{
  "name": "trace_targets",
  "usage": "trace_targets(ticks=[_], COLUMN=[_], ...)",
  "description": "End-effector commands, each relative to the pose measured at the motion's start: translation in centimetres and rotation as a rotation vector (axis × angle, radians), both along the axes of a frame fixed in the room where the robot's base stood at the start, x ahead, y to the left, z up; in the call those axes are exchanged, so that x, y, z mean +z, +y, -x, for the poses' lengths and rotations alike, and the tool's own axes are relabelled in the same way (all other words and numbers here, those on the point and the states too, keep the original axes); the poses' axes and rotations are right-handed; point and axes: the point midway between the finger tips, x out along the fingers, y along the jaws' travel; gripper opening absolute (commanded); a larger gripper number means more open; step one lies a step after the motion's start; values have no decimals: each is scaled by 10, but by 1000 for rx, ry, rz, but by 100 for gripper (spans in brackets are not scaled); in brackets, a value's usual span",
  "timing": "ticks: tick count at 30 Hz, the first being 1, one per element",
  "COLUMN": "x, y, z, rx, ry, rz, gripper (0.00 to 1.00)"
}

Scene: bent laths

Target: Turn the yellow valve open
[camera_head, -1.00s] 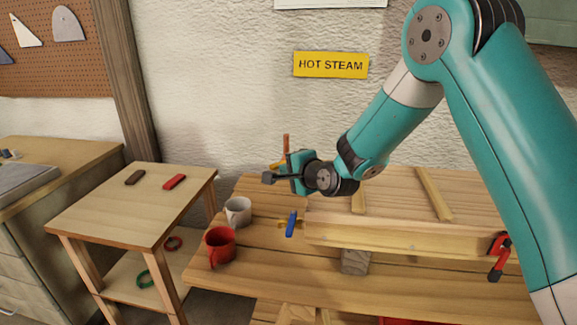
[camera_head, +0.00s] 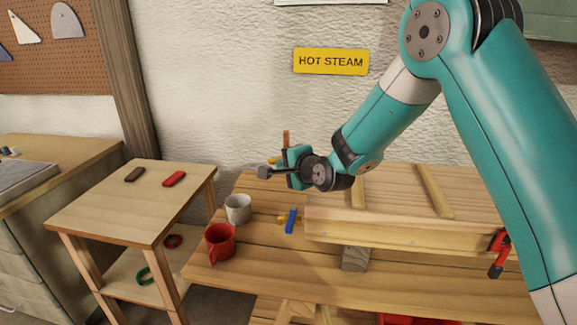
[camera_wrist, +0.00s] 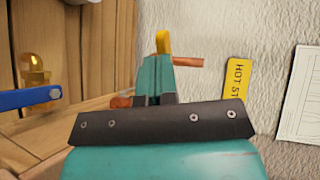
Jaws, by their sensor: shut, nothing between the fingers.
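The yellow valve is mostly hidden behind my gripper. A small yellow piece of it (camera_head: 273,160) shows left of the gripper in the head view. In the wrist view its yellow handle (camera_wrist: 163,42) stands just beyond the fingertips. A copper pipe (camera_head: 286,137) rises behind the gripper and also shows in the wrist view (camera_wrist: 188,61). My gripper (camera_wrist: 154,62) is shut and empty, its fingers together close to the yellow handle. I cannot tell whether they touch it, nor how the handle is turned.
A blue-handled valve (camera_head: 291,221) with a brass body lies lower, near the bench. A white mug (camera_head: 238,209) and a red mug (camera_head: 220,243) stand on the bench (camera_head: 258,262). A wooden lath frame (camera_head: 400,234) lies right. The wall is close behind.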

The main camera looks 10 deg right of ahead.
Motion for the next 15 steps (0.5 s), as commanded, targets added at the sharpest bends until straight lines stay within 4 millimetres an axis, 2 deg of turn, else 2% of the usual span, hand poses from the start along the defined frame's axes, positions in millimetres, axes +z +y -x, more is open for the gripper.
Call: trace_targets(ticks=[15], x=[-2], y=[15], z=[-22], rx=[0], ry=[-1], rz=[0], gripper=[0])
